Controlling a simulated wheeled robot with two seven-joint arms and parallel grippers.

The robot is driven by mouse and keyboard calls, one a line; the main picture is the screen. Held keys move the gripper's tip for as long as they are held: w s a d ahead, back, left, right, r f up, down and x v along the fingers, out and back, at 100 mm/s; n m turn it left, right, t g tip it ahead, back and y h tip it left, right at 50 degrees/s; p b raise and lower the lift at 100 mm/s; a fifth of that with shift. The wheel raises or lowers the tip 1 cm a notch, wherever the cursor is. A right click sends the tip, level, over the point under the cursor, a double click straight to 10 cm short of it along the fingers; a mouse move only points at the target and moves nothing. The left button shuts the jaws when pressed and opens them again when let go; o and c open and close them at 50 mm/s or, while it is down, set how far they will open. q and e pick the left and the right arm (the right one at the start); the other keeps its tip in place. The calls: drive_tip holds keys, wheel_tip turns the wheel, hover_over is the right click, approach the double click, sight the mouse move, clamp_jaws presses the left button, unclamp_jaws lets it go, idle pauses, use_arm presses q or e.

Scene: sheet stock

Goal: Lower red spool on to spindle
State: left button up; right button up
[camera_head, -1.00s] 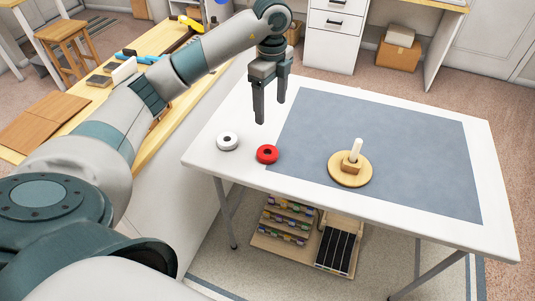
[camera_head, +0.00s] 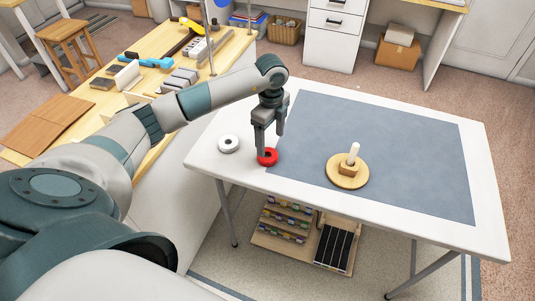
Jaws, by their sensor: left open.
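The red spool (camera_head: 268,158) lies flat on the white table, at the left edge of the grey mat. My left gripper (camera_head: 271,146) is open and pointing down, with its fingertips right at the red spool. One finger overlaps the spool in the picture; I cannot tell whether it touches. Nothing red is on the peg. My right gripper is not in view.
A white spool (camera_head: 229,144) lies on the table just left of the red one. The grey mat (camera_head: 400,140) is clear apart from the spindle. A wooden bench (camera_head: 150,85) with tools stands at the left behind my arm.

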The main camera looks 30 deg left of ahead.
sight(269, 152)
use_arm(q)
drive_tip(key=shift+f, duration=0.3)
drive_tip(key=shift+s+f+p, duration=0.25)
drive_tip(key=shift+f+p, duration=0.4)
drive_tip(key=shift+p, duration=0.05)
drive_tip(key=f, duration=0.1)
drive_tip(key=f+p, duration=0.1)
drive_tip(key=f, duration=0.1)
drive_tip(key=shift+s+a, duration=0.1)
drive_tip(key=shift+s, duration=0.1)
drive_tip(key=shift+f, duration=0.45)
drive_tip(key=c, duration=1.1)
